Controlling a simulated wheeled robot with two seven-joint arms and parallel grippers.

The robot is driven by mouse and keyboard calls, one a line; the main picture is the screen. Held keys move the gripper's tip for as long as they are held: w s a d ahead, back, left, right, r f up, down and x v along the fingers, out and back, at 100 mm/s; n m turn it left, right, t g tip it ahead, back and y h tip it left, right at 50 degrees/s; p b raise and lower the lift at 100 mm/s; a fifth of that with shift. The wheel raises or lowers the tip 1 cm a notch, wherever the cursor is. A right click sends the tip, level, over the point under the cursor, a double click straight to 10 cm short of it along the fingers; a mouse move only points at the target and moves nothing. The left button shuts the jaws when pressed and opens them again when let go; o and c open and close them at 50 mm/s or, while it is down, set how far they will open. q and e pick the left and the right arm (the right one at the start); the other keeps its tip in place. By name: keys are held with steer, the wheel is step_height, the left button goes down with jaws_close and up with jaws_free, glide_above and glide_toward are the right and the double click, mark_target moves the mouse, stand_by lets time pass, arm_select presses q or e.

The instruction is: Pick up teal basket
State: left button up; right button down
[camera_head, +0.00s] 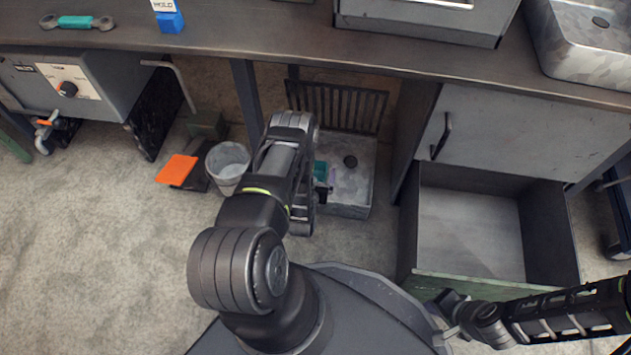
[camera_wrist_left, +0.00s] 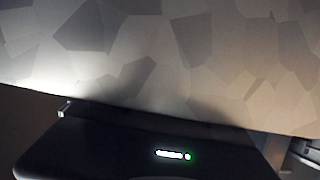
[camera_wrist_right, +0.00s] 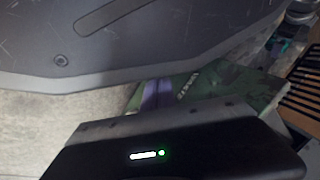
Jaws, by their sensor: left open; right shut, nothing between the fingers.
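A small teal patch (camera_head: 321,170), possibly the teal basket, shows inside a grey metal tray (camera_head: 350,208) on the floor under the workbench. My left forearm hides most of it, so its shape and edges cannot be made out. My left gripper (camera_head: 323,196) is open, low over the tray beside the teal patch, and largely hidden by its own arm. In the left wrist view, mottled grey metal (camera_wrist_left: 170,60) fills the space close ahead. My right gripper (camera_head: 452,318) is shut and empty, near the front of the open drawer.
A dark grille (camera_head: 345,108) stands behind the tray. An open, empty-looking drawer (camera_head: 470,235) juts out at right. The workbench (camera_head: 280,38) overhangs the tray. Floor (camera_head: 90,240) at left is clear.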

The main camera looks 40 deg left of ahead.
arm_select(q)
steer(key=shift+c, duration=0.4)
stand_by(0.3)
steer(key=c, duration=1.4)
